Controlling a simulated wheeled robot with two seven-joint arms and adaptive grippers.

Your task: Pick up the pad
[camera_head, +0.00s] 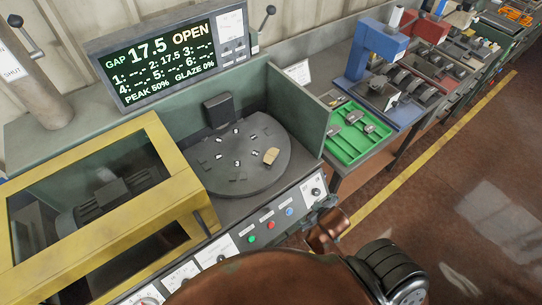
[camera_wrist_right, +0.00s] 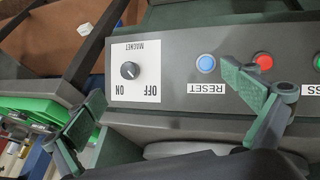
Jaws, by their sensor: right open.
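A small tan pad (camera_head: 271,156) lies on the right part of a round grey disc (camera_head: 225,183) in the head view. Small numbered marks and dark blocks are also on the disc. My right gripper shows in the wrist view (camera_wrist_right: 164,88), its two green-padded fingers spread wide with nothing between them. It is over the front control panel (camera_wrist_right: 185,100), apart from the pad. In the head view its dark end is partly seen near the panel's right end (camera_head: 325,207). The pad is not seen in the wrist view. My left gripper is out of view.
Green walls (camera_head: 298,105) stand behind and right of the disc. A yellow-framed guard (camera_head: 180,165) stands left. A display (camera_head: 165,55) reads "GAP 17.5 OPEN". A green tray (camera_head: 345,153) and a blue press (camera_head: 378,45) stand right. The panel has buttons and a magnet knob (camera_wrist_right: 130,70).

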